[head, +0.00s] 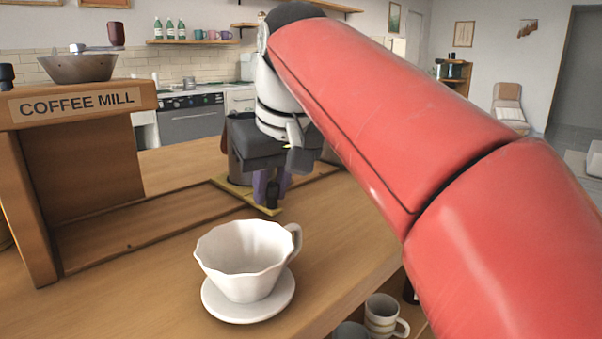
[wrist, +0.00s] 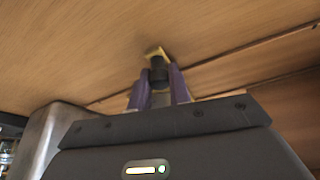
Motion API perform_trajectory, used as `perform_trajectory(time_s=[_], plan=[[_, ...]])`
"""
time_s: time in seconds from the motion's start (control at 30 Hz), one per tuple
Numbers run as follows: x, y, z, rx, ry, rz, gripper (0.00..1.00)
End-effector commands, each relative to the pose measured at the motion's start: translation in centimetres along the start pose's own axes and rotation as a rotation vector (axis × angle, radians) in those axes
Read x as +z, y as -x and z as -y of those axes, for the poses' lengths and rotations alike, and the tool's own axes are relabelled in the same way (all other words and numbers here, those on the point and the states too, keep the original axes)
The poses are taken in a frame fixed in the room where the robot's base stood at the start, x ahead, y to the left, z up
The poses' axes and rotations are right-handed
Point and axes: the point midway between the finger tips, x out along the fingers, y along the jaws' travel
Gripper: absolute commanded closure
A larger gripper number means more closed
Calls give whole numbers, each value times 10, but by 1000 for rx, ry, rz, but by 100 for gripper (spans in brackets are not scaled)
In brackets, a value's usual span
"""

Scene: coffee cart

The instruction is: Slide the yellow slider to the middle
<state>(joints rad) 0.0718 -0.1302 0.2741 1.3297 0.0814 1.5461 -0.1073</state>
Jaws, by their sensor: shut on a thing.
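The yellow slider (head: 229,187) is a flat yellow plate lying across the grooved track in the counter, well to the right of the coffee mill in the head view. A black knob (head: 272,196) stands at its near end. My gripper (head: 270,186) has purple fingers, points down and is shut on this knob. In the wrist view my gripper (wrist: 158,88) has one finger on each side of the black knob (wrist: 158,72), and a yellow tip of the slider (wrist: 154,52) shows beyond it.
The wooden coffee mill stand (head: 84,104) is at the left. A metal container (head: 237,168) stands by the slider, partly hidden by my wrist. A white cup (head: 245,262) on a saucer (head: 228,312) stands on the near counter. The track between mill and slider looks clear.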

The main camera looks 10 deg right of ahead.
Motion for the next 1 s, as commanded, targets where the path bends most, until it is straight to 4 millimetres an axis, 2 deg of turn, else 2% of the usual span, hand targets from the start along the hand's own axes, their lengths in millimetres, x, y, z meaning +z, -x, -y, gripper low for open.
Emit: perform_trajectory(time_s=[0.1,0.3,0.5,0.83,0.87,1.0], plan=[[5,3,22,-1,4,1,100],[11,5,43,0,2,1,100],[13,5,51,0,0,1,100],[13,5,51,0,0,1,100],[13,5,51,0,0,1,77],[13,5,51,0,0,1,59]])
